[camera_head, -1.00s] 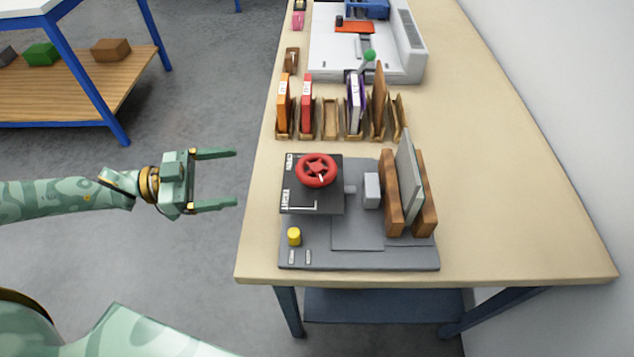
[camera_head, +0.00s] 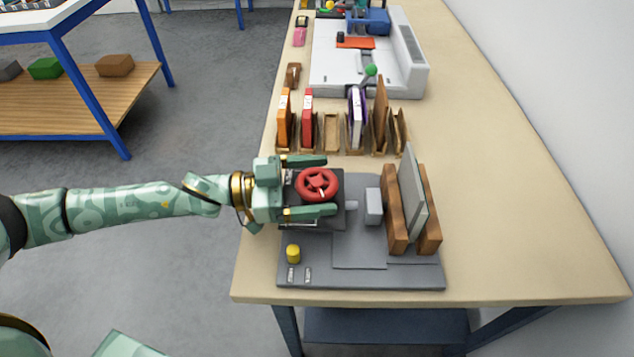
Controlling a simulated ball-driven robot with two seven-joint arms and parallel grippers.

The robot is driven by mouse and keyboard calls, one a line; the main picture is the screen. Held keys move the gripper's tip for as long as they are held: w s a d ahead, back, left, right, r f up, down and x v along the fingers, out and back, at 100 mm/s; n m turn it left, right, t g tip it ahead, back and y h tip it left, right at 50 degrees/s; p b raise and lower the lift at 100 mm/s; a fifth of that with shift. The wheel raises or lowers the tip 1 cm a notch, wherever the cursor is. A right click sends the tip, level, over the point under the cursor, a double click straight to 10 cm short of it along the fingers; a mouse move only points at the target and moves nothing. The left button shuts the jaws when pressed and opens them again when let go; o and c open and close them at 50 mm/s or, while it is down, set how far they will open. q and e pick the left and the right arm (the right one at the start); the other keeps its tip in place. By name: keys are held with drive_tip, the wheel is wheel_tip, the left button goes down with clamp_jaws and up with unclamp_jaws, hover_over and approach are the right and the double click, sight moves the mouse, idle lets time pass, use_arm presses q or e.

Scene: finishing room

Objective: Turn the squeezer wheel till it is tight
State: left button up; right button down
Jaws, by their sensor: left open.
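The red squeezer wheel (camera_head: 318,184) lies on top of a black block at the left of the grey squeezer base (camera_head: 310,262). A grey pusher block (camera_head: 373,207) stands right of the wheel. Beyond it, a grey slab (camera_head: 412,196) stands between two brown wooden boards (camera_head: 395,210). My left gripper (camera_head: 322,185) is open, with one finger behind the wheel and the other in front of it. I cannot tell whether the fingers touch the rim. The palm hides the left part of the black block. My right gripper is not in view.
A yellow knob (camera_head: 293,253) sits on the base's front left. Behind the squeezer stands a row of holders with an orange book (camera_head: 284,118) and a red book (camera_head: 307,117). A white machine (camera_head: 335,75) is farther back. The table's right side (camera_head: 500,190) is clear.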

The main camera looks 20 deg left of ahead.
use_arm(q)
drive_tip(key=shift+d, duration=0.2)
drive_tip(key=c, duration=1)
drive_tip(key=shift+w+r+m+g+h, duration=0.15)
drive_tip(key=shift+m+g+h, duration=0.35)
drive_tip(key=shift+m+g, duration=0.55)
drive_tip(key=shift+m+g+h, duration=0.3)
drive_tip(key=shift+m+g, duration=0.45)
drive_tip(key=shift+g, duration=1)
drive_tip(key=o, duration=1)
drive_tip(key=shift+a, duration=0.1)
